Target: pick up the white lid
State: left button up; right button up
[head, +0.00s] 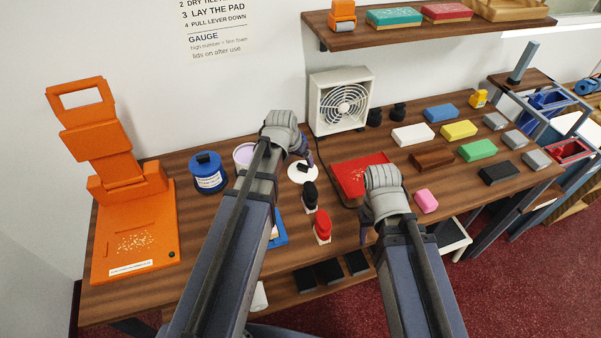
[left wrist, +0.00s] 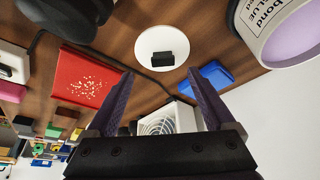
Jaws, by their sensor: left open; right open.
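The white lid (head: 302,171) is a flat disc with a black block-shaped knob, lying on the wooden counter. It shows whole in the left wrist view (left wrist: 151,37), ahead of the fingertips. My left gripper (head: 307,154) is open and empty just beyond the lid in the head view. In the left wrist view its purple fingers (left wrist: 160,74) are spread, with the knob lined up between them and apart from them. My right gripper (head: 365,234) is open near the counter's front edge, mostly hidden by its own wrist.
An open tub with lavender contents (head: 243,153) stands left of the lid, beside a blue jar (head: 208,178). A black-topped stamp (head: 310,197) and a red-topped one (head: 322,228) stand in front. A red tray (head: 352,180) lies to the right; a fan (head: 341,104) stands behind.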

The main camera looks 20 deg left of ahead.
aim_at(303, 166)
pick_arm(q)
jog(key=b+x, duration=0.2)
jog(key=shift+w+d+f, duration=0.1)
jog(key=shift+f, duration=0.2)
jog(key=b+x, duration=0.5)
jog(key=shift+w+a, duration=0.25)
jog(key=shift+w, duration=0.2)
jog(key=shift+r, duration=0.15)
grip_shut()
jog(key=shift+r, duration=0.1)
dwell(0.3)
